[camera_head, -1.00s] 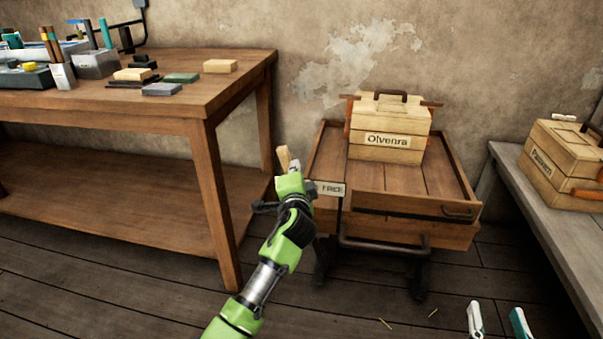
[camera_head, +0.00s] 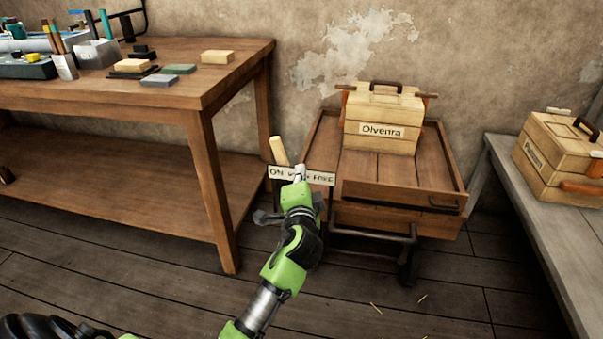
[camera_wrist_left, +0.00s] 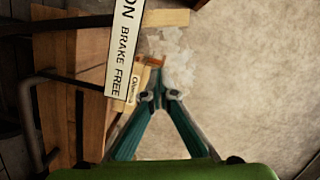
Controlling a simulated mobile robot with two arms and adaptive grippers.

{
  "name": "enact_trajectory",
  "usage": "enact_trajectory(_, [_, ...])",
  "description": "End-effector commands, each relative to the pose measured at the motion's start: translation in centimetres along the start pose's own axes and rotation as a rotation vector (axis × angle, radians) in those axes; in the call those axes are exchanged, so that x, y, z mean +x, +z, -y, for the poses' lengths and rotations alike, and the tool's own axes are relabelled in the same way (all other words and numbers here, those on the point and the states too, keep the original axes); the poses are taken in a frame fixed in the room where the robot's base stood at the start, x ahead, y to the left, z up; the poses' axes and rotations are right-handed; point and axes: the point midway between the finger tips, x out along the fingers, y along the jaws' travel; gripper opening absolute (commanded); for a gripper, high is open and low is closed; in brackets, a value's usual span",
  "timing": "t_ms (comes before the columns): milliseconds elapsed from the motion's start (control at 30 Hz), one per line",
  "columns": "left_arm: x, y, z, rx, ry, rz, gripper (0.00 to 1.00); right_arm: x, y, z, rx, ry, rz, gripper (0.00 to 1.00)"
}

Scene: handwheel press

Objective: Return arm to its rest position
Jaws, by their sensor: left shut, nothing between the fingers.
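My left gripper (camera_head: 299,173) is at the front left of the cart, in front of the brake sign (camera_head: 318,178). Its teal fingers meet at the tips (camera_wrist_left: 159,97) in the left wrist view, shut with nothing between them. A pale wooden lever (camera_head: 279,151) stands tilted just left of the fingertips, apart from them in the picture. The gripper covers the middle of the sign; the wrist view shows "ON", "BRAKE", "FREE" on it (camera_wrist_left: 122,45). My right gripper is not in view.
The wooden cart (camera_head: 455,186) carries a crate labelled Olvenra (camera_head: 385,132). A workbench (camera_head: 235,88) with blocks and tools stands left. Another crate (camera_head: 553,165) sits on a grey bench (camera_head: 535,225) at right. Plank floor shows clear in front.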

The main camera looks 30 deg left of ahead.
Motion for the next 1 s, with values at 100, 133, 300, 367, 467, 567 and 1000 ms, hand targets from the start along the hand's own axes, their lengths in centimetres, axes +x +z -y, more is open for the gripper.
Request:
enact_trajectory(100, [-1.0,0.0,0.0,-0.001,0.001,0.000,0.00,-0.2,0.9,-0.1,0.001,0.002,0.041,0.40])
enact_trajectory(133, [-1.1,0.0,0.0,-0.001,0.002,0.000,0.00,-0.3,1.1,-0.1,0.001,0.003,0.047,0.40])
enact_trajectory(300, [-1.4,0.0,0.0,-0.001,0.001,0.000,0.00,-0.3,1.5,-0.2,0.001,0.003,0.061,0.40])
enact_trajectory(367, [-1.3,0.0,0.0,-0.001,0.000,0.000,0.00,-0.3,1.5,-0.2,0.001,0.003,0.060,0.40])
enact_trajectory(467, [-1.3,0.0,0.0,-0.001,0.000,0.000,0.00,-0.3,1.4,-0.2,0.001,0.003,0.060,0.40])
enact_trajectory(567, [-1.3,0.0,0.0,0.000,0.000,0.000,0.00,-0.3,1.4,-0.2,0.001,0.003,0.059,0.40])
enact_trajectory(1000, [-7.9,3.9,-7.5,-0.261,0.260,0.046,0.00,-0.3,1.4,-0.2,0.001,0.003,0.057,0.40])
